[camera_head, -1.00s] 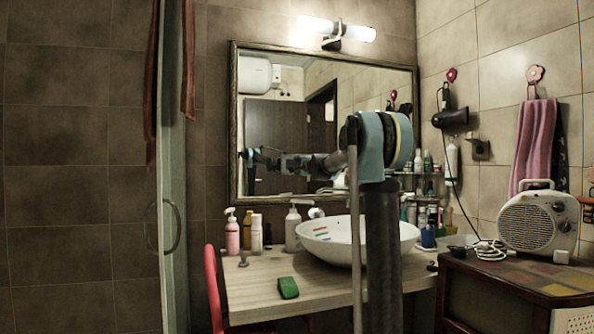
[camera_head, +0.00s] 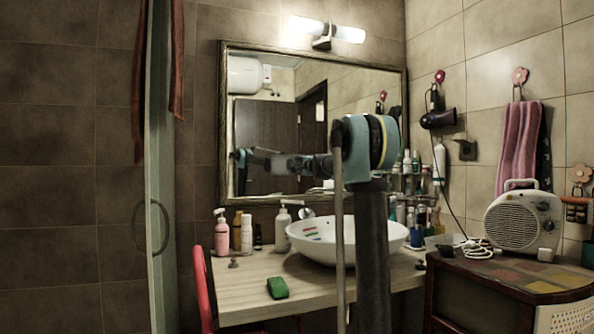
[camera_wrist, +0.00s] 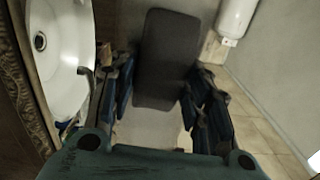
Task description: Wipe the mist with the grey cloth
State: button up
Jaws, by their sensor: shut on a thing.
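In the wrist view my gripper (camera_wrist: 160,100) has its two dark blue fingers on either side of a flat dark grey cloth (camera_wrist: 168,60), which it holds. In the head view the large mirror (camera_head: 290,75) hangs behind the white basin (camera_head: 345,240). My arm stands in front of the mirror's right part and hides some of it. A slim arm shape crosses the lower mirror, and I cannot tell whether it is a reflection. I cannot make out the cloth in the head view. No mist is clearly visible on the mirror.
A green sponge (camera_head: 277,287) lies on the wooden counter (camera_head: 240,283). Bottles, including a pink one (camera_head: 221,234), stand left of the basin. A fan heater (camera_head: 523,226) sits on a cabinet at right. A glass door (camera_head: 160,190) and red chair (camera_head: 201,290) are at left.

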aim_at(278, 165)
jog(key=w+d, duration=0.4)
jog(key=d, duration=1)
dwell(1.4)
jog(key=shift+s+a, duration=1)
jog(key=shift+a, duration=2.45)
jog(key=shift+s+a, duration=1)
jog(key=shift+a, duration=2.45)
jog(key=shift+s+a, duration=1)
jog(key=shift+a, duration=2.45)
jog(key=shift+a, duration=0.15)
jog(key=shift+s+a, duration=0.2)
jog(key=shift+a, duration=0.55)
jog(key=shift+s+a, duration=0.2)
jog(key=shift+a, duration=0.55)
